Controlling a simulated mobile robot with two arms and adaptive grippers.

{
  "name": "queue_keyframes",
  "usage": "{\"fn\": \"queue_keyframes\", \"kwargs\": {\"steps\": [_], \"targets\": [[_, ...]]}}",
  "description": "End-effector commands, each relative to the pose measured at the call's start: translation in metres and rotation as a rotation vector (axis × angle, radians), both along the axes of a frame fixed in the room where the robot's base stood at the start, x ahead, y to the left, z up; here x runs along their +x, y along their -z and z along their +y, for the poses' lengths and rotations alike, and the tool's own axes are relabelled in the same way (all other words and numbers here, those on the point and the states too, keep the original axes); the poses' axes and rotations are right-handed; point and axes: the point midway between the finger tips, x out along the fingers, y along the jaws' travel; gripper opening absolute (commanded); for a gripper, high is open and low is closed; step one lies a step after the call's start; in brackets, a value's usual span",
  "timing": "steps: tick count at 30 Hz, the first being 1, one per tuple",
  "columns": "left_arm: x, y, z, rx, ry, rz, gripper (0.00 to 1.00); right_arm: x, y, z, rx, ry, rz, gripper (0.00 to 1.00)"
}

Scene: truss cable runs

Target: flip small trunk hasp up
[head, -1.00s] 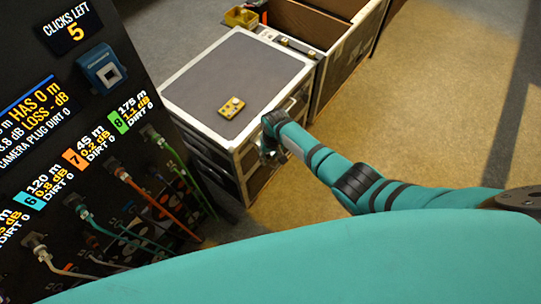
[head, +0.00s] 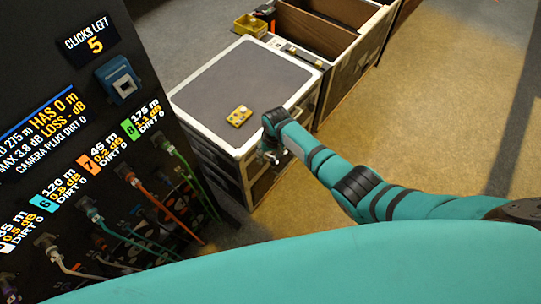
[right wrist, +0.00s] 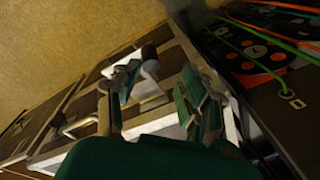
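The small trunk (head: 245,75) is a low case with a grey top and pale metal edges, left of my right arm in the head view. My right gripper (head: 270,155) is at its right-hand side face, below the top edge. In the right wrist view the fingers of the right gripper (right wrist: 152,105) are apart, on either side of pale and dark metal parts (right wrist: 148,68) at the trunk face. These look like the hasp, but the fingers partly hide it and I cannot tell its angle or whether they touch it. My left gripper is not in view.
A small yellow box with knobs (head: 239,116) lies on the trunk top. An open brown case (head: 318,30) stands behind, with a yellow bin (head: 250,25) beside it. A dark panel with cables (head: 90,130) rises at the left. The floor at right is clear.

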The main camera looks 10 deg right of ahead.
Motion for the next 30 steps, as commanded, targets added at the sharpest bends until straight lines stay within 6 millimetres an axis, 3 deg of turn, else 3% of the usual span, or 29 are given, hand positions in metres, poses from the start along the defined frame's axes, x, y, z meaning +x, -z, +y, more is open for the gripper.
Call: {"fn": "queue_keyframes", "kwargs": {"steps": [30], "targets": [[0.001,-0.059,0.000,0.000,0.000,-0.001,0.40,0.011,-0.071,0.009,-0.002,0.001,0.005,0.43]]}}
